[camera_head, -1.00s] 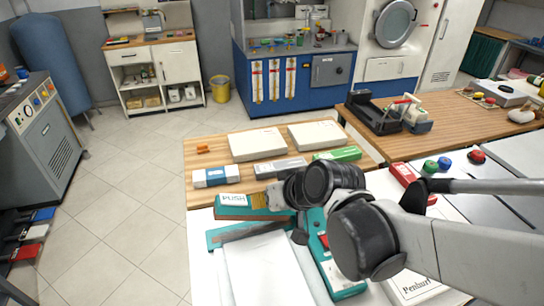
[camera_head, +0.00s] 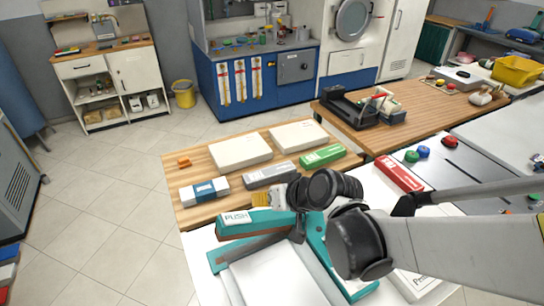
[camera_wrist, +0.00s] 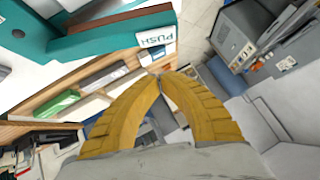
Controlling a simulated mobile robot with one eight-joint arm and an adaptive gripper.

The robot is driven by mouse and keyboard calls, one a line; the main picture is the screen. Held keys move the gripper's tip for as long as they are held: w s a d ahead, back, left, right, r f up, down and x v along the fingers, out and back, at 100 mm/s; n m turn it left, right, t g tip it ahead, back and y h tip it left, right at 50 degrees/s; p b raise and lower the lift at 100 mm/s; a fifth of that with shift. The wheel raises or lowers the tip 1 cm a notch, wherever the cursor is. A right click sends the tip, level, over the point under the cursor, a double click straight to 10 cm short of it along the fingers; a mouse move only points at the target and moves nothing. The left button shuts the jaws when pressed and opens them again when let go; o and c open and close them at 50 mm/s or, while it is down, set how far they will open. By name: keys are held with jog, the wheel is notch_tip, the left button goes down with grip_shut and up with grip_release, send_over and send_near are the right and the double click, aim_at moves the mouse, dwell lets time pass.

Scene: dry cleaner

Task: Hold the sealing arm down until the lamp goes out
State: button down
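The teal sealer has an upper sealing arm (camera_head: 262,222) with a white PUSH label (camera_head: 237,217) at its left end. The arm is raised above a lower teal part with a dark strip, with a gap between them. In the wrist view the PUSH end (camera_wrist: 155,37) is just beyond my fingertips. My gripper (camera_wrist: 158,75) has yellow fingers whose tips meet, with nothing between them. In the head view, my gripper (camera_head: 262,198) is close behind the arm's labelled end; contact cannot be told. My wrist hides part of the sealer. I cannot make out a lamp.
A white sheet or bag (camera_head: 268,278) lies in front of the sealer. White boxes (camera_head: 240,151), a blue-and-white box (camera_head: 204,190), a grey box (camera_head: 270,175) and a green box (camera_head: 322,156) lie on the wooden top behind.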

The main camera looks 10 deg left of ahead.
aim_at(233, 237)
jog(key=b+x, duration=0.2)
jog(key=x, duration=0.7)
jog(key=shift+a+f+b, duration=0.15)
jog(key=shift+f+b, duration=0.1)
jog(key=shift+b, duration=0.15)
jog(key=f, duration=0.1)
jog(key=a+f+b, duration=0.1)
jog(key=f, duration=0.1)
jog(key=shift+s+a, duration=0.1)
jog(key=shift+s, duration=0.1)
jog(key=shift+s+f, duration=0.1)
jog(key=shift+f, duration=0.3)
jog(key=a+f+b, duration=0.1)
jog(key=f+b, duration=0.1)
jog(key=f, duration=0.1)
jog(key=s+a+f+b, duration=0.1)
jog(key=f+b, duration=0.1)
jog(key=b, duration=0.1)
jog(key=s+a+f+b, duration=0.1)
jog(key=f+b, duration=0.2)
jog(key=shift+s+f, duration=0.2)
jog(key=shift+f, duration=0.15)
jog(key=shift+s+f, duration=0.15)
jog(key=shift+f, duration=0.2)
jog(key=shift+s, duration=0.15)
